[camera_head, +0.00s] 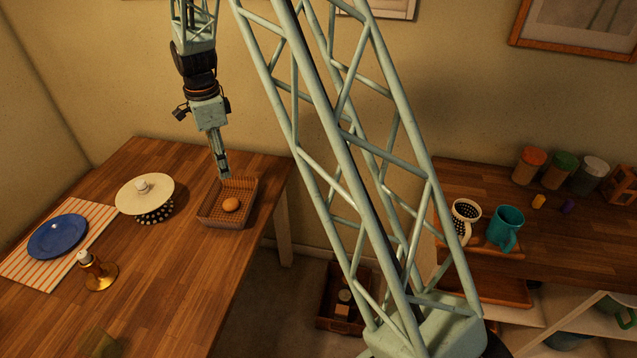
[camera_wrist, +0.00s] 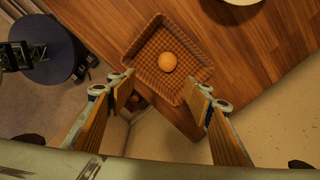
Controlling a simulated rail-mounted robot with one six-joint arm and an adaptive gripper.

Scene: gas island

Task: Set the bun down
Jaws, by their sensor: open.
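The bun (camera_head: 231,204) is small, round and orange-brown. It lies in a square woven basket (camera_head: 246,219) at the right end of the wooden table. In the wrist view the bun (camera_wrist: 167,62) sits near the middle of the basket (camera_wrist: 140,47), apart from my fingers. My gripper (camera_head: 224,176) is above the far rim of the basket, pointing down. In the wrist view my gripper (camera_wrist: 165,88) has its two fingers spread wide with nothing between them.
Left of the basket is a dotted bowl (camera_head: 155,214) under a pale lid (camera_head: 146,190). Bare table lies in front of the basket. Mugs (camera_head: 505,228) stand on the right counter.

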